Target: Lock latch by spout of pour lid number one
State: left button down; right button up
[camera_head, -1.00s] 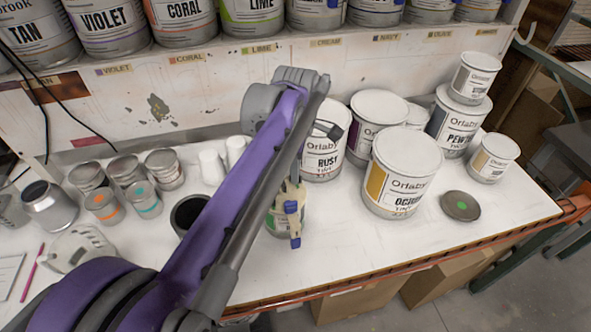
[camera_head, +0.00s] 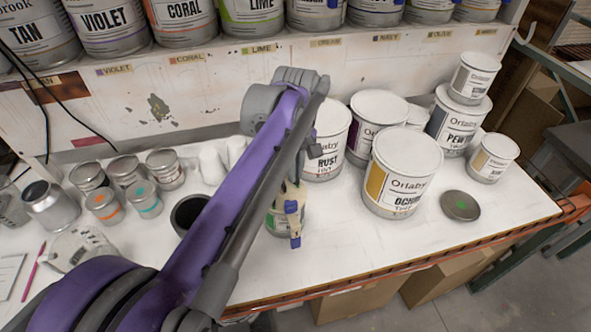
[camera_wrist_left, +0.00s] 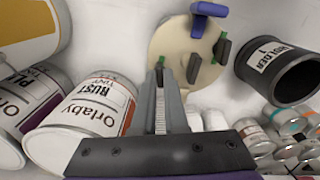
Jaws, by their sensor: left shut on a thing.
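A cream pour lid (camera_head: 291,192) sits on a small can (camera_head: 285,226) with a green label band, partly behind my left arm. Blue pieces (camera_head: 295,242) show on its near side. In the left wrist view, the round lid (camera_wrist_left: 172,42) carries blue pieces (camera_wrist_left: 208,9) and dark grey tabs (camera_wrist_left: 221,50) with green parts. My left gripper (camera_wrist_left: 166,72) has its fingers close together at the lid's edge, by a small green part (camera_wrist_left: 159,61). It is shut on a small piece there, mostly hidden by the fingers. No lid number is readable. My right gripper is not in view.
The Rust can (camera_head: 322,160) and the Ochre can (camera_head: 400,180) stand right of the lid. A dark holder cup (camera_wrist_left: 280,72) stands beside it. Several small cans (camera_head: 145,195) sit at left. A loose disc lid (camera_head: 460,206) lies near the bench's right side.

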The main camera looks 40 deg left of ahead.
pick_arm(q)
jog(key=shift+m, duration=0.6)
jog(key=c, duration=0.9)
grip_release()
jog(key=shift+c, duration=0.2)
jog(key=shift+r, duration=0.1)
notch_tip(320, 180, up, 11)
jog(key=shift+f+p, duration=0.2)
jog(key=shift+p, duration=0.1)
